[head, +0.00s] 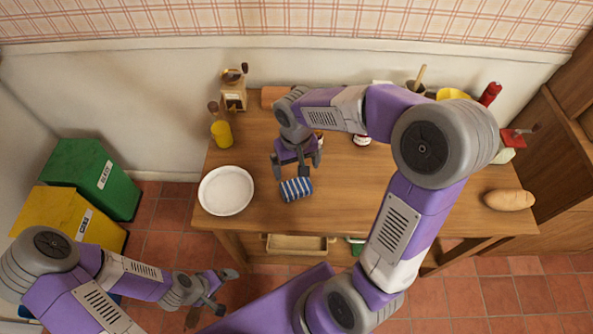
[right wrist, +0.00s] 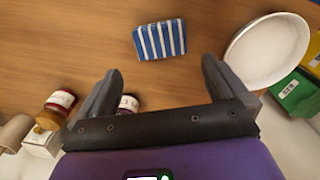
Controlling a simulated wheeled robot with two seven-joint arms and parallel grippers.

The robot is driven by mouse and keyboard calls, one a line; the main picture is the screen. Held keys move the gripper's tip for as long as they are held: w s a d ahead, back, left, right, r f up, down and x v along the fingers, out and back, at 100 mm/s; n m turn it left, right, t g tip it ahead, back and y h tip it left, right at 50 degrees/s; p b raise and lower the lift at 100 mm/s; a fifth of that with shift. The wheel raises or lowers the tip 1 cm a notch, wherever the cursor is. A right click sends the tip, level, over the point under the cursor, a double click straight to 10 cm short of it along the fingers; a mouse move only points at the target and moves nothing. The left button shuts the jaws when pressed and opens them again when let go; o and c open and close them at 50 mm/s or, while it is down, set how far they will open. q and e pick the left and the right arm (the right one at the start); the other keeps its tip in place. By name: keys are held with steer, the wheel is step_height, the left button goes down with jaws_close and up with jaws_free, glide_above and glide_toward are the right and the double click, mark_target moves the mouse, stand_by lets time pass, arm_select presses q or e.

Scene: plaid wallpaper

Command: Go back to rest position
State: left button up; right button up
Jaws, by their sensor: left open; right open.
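My right gripper (head: 297,167) is open and empty above the wooden table, just behind a blue-and-white striped block (head: 296,189). In the right wrist view the striped block (right wrist: 160,39) lies on the table beyond the open fingers (right wrist: 157,85), apart from them. My right arm reaches over the table from the front right and bends back to the left. My left gripper (head: 222,291) is open and empty, low in front of the table at the lower left, over the tiled floor.
A white plate (head: 226,190) sits at the table's left. A yellow container (head: 222,134), a grinder (head: 234,98) and jars (head: 362,139) stand behind. Bread (head: 509,200) lies at the right. Green (head: 92,178) and yellow (head: 58,213) bins stand left of the table (head: 400,210).

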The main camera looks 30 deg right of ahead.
arm_select(q)
steer(key=shift+r, duration=0.25)
arm_select(e)
steer(key=shift+r, duration=0.8)
